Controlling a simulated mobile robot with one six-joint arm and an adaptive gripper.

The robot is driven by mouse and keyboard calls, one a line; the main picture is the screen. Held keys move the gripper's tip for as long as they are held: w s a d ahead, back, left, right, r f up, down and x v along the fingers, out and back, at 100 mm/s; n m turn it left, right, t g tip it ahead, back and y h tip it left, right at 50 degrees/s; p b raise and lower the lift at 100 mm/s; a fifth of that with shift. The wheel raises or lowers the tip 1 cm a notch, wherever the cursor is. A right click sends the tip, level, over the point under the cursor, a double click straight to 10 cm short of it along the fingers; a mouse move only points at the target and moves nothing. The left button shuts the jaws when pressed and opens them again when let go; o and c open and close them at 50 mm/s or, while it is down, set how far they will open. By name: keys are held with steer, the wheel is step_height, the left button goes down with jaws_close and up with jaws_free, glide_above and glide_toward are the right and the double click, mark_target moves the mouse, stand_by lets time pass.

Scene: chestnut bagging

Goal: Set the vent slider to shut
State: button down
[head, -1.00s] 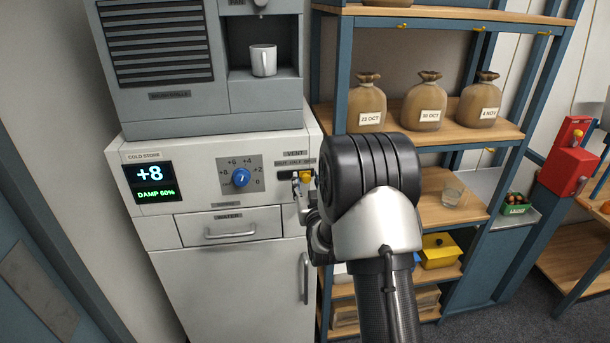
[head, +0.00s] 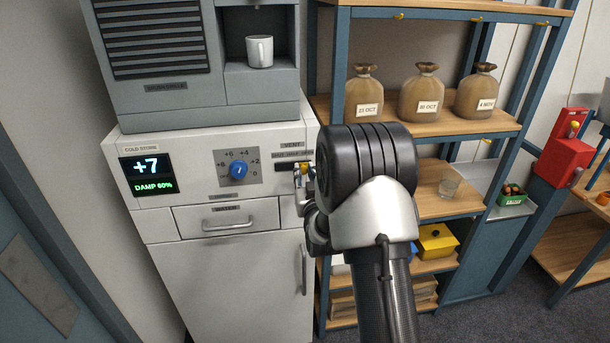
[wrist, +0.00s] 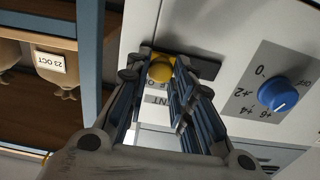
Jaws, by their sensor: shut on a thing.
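The vent slider's yellow knob (head: 305,168) is on the upper right of the white cold store front (head: 200,300). It also shows in the wrist view (wrist: 161,68), between the fingertips, on a dark slot plate (wrist: 205,68). My gripper (wrist: 160,72) is shut on this knob. In the head view my gripper (head: 307,174) reaches the panel from the right, and my arm covers part of the panel's right edge. The labels over the slot are too small to read, so I cannot tell the slider's setting.
A blue dial (head: 239,170) and a display (head: 147,174) reading +7 and DAMP 60% are left of the slider. A drawer (head: 228,216) is below. A grey machine (head: 200,115) with a white mug (head: 259,51) stands on top. Shelves with tied sacks (head: 422,95) stand to the right.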

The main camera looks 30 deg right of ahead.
steer(key=a+b, duration=0.1)
steer(key=w+a+b, duration=0.1)
steer(key=a, duration=0.1)
steer(key=a+b, duration=0.2)
steer(key=shift+w+a, duration=0.2)
steer(key=shift+w, duration=0.1)
steer(key=shift+w+a+b, duration=0.1)
steer(key=shift+a+b, duration=0.2)
steer(key=shift+a, duration=0.05)
steer(key=shift+r, duration=0.15)
steer(key=c, duration=1.4)
jaws_free()
steer(key=shift+a, duration=0.15)
steer(key=v, duration=1.2)
